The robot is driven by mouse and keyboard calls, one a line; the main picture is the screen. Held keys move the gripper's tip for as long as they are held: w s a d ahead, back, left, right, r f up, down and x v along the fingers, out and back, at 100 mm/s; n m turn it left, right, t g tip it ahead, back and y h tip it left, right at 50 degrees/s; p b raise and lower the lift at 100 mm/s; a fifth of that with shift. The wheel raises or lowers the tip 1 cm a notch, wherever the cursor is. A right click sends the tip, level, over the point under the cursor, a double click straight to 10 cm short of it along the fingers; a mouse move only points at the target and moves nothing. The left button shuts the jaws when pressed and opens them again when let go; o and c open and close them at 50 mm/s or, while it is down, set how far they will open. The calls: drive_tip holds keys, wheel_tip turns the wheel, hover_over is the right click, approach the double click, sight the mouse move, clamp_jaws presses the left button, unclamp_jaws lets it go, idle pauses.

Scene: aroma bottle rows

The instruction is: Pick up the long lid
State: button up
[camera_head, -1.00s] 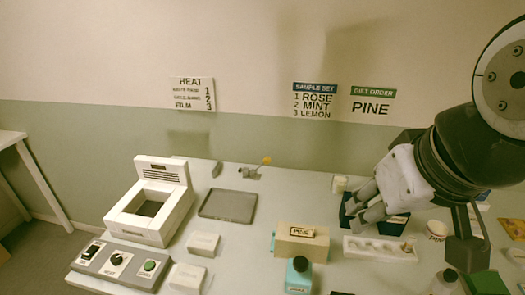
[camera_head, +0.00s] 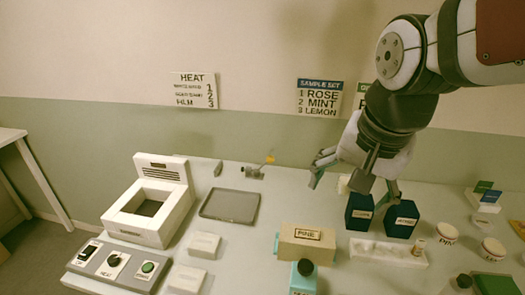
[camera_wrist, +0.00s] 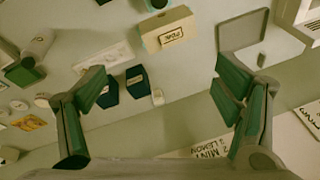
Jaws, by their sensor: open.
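I cannot tell for sure which thing is the long lid. A long beige box-shaped piece labelled PINE (camera_head: 303,234) lies in the middle of the table; it also shows at the top of the wrist view (camera_wrist: 165,35). Two dark blue boxes (camera_head: 359,212) stand side by side to its right, also seen in the wrist view (camera_wrist: 137,80). My gripper (camera_head: 353,189) is open and empty above the back of the table. One finger appears in front of or close above the blue boxes; contact cannot be told. In the wrist view its fingers (camera_wrist: 163,75) are spread wide.
A white holder with round hollows (camera_head: 372,250) lies in front of the blue boxes. A teal bottle with a black cap (camera_head: 304,268) stands before the beige piece. A grey tray (camera_head: 230,206) and white heater (camera_head: 148,214) are left. Round tubs (camera_head: 446,233) are right.

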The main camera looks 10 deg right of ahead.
drive_tip(key=w+f+m+g+b, duration=0.2)
drive_tip(key=w+f+m, duration=0.4)
drive_tip(key=w+f, duration=0.2)
drive_tip(key=m+g+b, duration=0.1)
drive_tip(key=m+g, duration=0.1)
drive_tip(key=m, duration=0.6)
hover_over(308, 234)
drive_tip(key=a, duration=0.1)
wheel_tip(308, 234, down, 11)
wheel_tip(308, 234, down, 8)
drive_tip(key=shift+a+r, duration=0.1)
drive_tip(key=shift+a, duration=0.05)
drive_tip(key=f, duration=0.2)
drive_tip(key=d+f, duration=0.1)
drive_tip(key=f, duration=0.1)
drive_tip(key=shift+s+d+f+p, duration=0.1)
drive_tip(key=shift+s+p, duration=0.05)
drive_tip(key=shift+p, duration=0.2)
drive_tip(key=shift+f, duration=0.6)
drive_tip(key=shift+c, duration=0.3)
drive_tip(key=c, duration=1.2)
